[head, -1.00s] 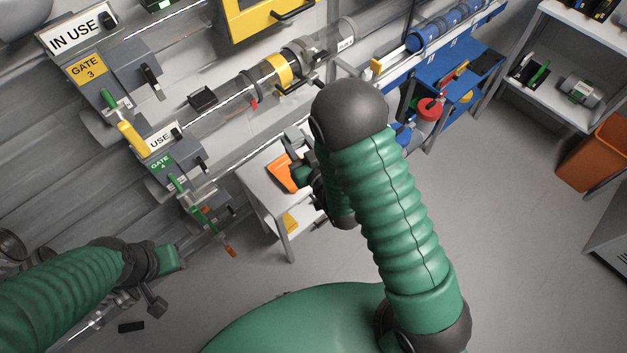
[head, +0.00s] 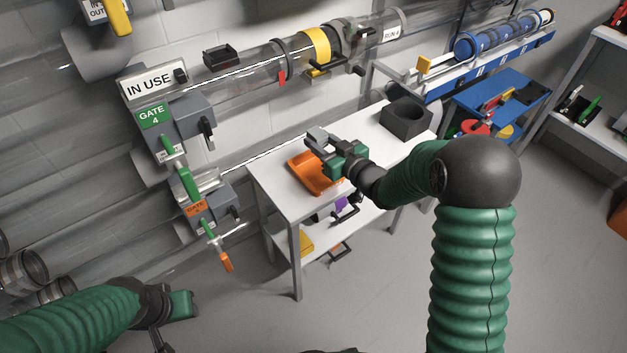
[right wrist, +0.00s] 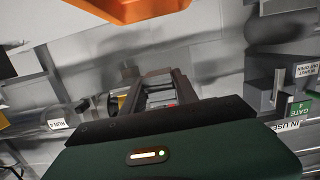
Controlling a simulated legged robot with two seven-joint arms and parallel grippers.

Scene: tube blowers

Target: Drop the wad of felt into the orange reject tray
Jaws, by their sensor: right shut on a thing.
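The orange reject tray (head: 304,180) lies on the white table; its edge also shows at the top of the right wrist view (right wrist: 130,8). My right gripper (head: 317,140) is above the tray's far side and hides part of it. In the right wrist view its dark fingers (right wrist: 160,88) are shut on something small. The wad of felt cannot be made out clearly between them. My left gripper (head: 182,303) is low at the left, away from the table, and its fingers cannot be made out.
A dark open box (head: 406,120) stands on the white table (head: 285,205), right of the tray. Clear tubes with gates and a yellow collar (head: 317,45) run along the wall behind. The floor in front is clear.

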